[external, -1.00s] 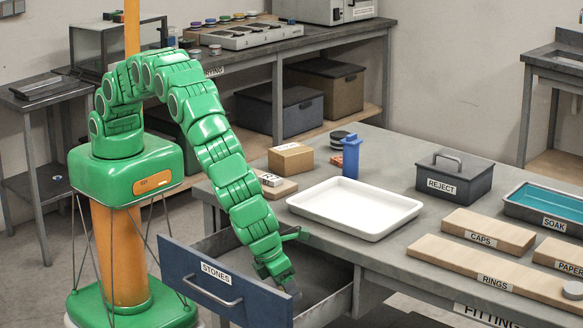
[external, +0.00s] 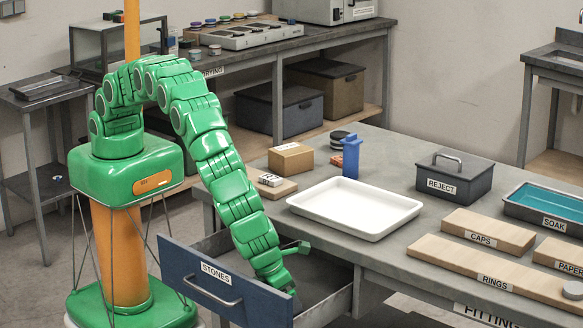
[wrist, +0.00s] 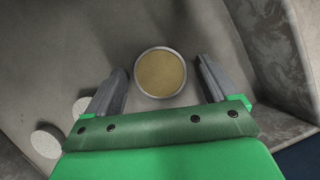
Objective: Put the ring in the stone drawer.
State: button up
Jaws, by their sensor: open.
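The stone drawer (external: 214,283), blue-fronted and labelled STONES, is pulled out from the bench. My gripper (external: 291,288) reaches down into it, its tips partly hidden by the drawer front. In the wrist view my gripper (wrist: 162,66) is open, one finger on each side of a round piece (wrist: 160,74) with a thin pale metal rim and a brass-coloured face. This piece is between the fingers with visible gaps on both sides. I cannot tell for sure that it is the ring. Two pale speckled discs (wrist: 46,144) lie at the left on the drawer floor.
The drawer's walls (wrist: 268,50) rise close on the right of my gripper. On the bench are a white tray (external: 318,222), a blue upright piece (external: 350,158), a REJECT box (external: 455,183), a SOAK tray (external: 515,206) and a wooden RINGS board (external: 450,256).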

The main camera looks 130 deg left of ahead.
jog(key=shift+r, duration=0.1)
jog(key=v, duration=1.1)
jog(key=s+a+r+n+g, duration=0.1)
jog(key=s+a+r+n, duration=0.3)
jog(key=s+r, duration=0.4)
jog(key=s+a+r+n+h, duration=0.1)
jog(key=s+a+r+n, duration=0.3)
jog(key=s+r, duration=0.35)
jog(key=s+a+r+n+g, duration=0.1)
jog(key=s+a+r+n, duration=0.3)
jog(key=s+r, duration=0.4)
jog(key=s+r+n+g+h, duration=0.1)
jog(key=s+n, duration=0.9)
jog(key=s, duration=2.4)
notch_tip(320, 180, up, 3)
jog(key=shift+s+f+n+g+h, duration=0.1)
jog(key=shift+s+n+g+h, duration=0.2)
jog(key=shift+h, duration=0.8)
jog(key=shift+a, duration=0.1)
